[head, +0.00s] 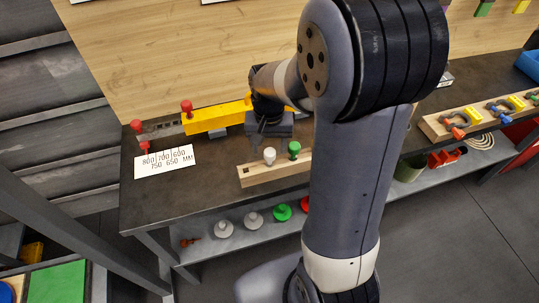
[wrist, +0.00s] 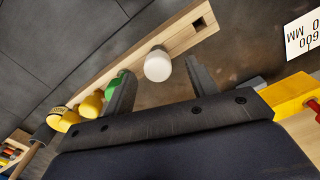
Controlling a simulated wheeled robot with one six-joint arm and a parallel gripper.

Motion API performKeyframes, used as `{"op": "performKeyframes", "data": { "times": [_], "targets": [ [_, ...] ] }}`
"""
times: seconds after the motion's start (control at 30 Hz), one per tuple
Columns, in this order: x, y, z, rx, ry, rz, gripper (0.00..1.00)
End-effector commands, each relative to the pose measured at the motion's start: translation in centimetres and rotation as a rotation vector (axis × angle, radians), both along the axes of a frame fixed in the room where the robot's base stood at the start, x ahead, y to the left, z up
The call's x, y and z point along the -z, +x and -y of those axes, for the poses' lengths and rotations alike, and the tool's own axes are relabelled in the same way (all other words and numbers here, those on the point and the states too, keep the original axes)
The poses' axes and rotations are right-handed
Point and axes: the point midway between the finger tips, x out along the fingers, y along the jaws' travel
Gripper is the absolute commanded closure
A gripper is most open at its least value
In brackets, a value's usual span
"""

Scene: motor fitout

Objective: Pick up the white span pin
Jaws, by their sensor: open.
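The white span pin (head: 270,156) stands upright in a wooden rack (head: 246,175), at the left of a green pin (head: 294,149). In the wrist view the round white head of the span pin (wrist: 158,66) shows between my fingertips, with clear gaps at both sides. The rack (wrist: 178,37) runs behind it, with an empty square hole near its end. My gripper (head: 268,138) is open and empty, just behind and above the white pin. It also shows in the wrist view (wrist: 161,72), where its left finger is close to the green pin (wrist: 114,86). The pin's shaft is hidden.
A yellow beam (head: 216,118) with red pins lies behind my gripper. A white number card (head: 164,162) lies at the left of the bench (head: 205,192). Several knobbed pins, one a green pin (head: 282,212), stand on the shelf below. My arm hides the rack's right part.

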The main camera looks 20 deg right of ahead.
Motion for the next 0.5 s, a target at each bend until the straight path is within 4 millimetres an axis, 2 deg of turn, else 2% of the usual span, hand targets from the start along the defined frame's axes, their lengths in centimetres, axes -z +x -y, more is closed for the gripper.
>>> {"op": "performKeyframes", "data": {
  "times": [0.3,0.5],
  "targets": [
    [4.1,-0.2,0.2,0.000,0.000,-0.004,0.45],
    [4.7,-0.1,0.2,0.000,0.000,-0.001,0.45]
  ]
}}
